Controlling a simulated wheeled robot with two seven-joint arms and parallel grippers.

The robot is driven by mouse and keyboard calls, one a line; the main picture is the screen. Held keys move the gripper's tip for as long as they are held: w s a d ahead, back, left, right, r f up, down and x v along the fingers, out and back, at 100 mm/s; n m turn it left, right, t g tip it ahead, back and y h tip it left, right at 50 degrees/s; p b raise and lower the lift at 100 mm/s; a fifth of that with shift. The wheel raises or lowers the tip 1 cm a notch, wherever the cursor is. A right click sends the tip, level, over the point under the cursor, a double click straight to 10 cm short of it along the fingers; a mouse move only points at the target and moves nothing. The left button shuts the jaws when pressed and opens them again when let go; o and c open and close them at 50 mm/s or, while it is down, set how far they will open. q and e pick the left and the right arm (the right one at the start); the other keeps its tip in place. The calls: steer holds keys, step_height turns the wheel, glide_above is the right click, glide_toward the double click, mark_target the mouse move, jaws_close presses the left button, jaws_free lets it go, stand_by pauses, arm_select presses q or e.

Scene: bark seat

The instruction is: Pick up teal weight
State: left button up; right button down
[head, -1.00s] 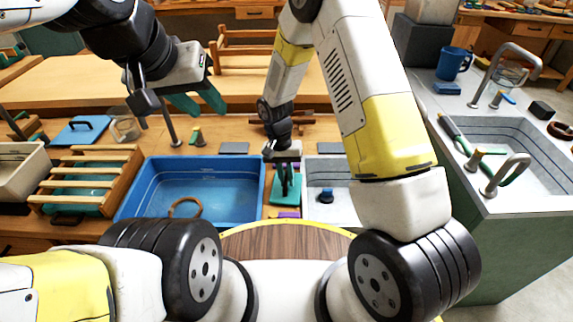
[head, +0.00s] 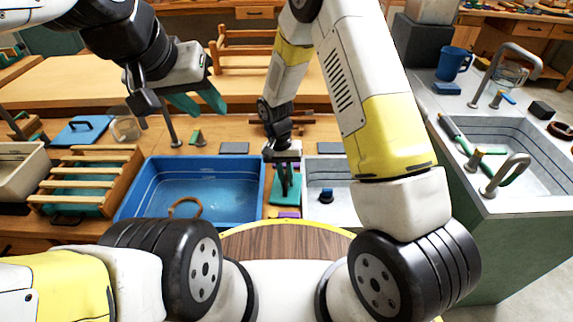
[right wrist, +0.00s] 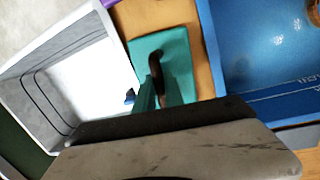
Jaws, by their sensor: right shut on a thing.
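The teal weight (head: 279,199) is a flat teal slab with a dark upright handle. It lies on the wooden bench between the blue basin and the grey basin. It also shows in the right wrist view (right wrist: 178,42), with its handle (right wrist: 156,68) between the fingers. My right gripper (head: 286,187) points down over the slab and is shut on the handle. Its teal fingers hide part of the weight. I cannot tell whether the slab is clear of the bench. My left gripper (head: 200,103) is open and empty, above the bench at the left.
The blue basin (head: 205,165) is just left of the weight, with a tan ring at its front edge. The grey basin (head: 315,178) is just right and holds a small blue object (head: 327,195). A purple item (head: 288,214) lies in front. A slatted wooden rack (head: 90,175) stands further left.

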stand_by(0.3)
step_height(320, 180, up, 10)
steer(key=shift+r, duration=0.1)
stand_by(0.4)
stand_by(0.4)
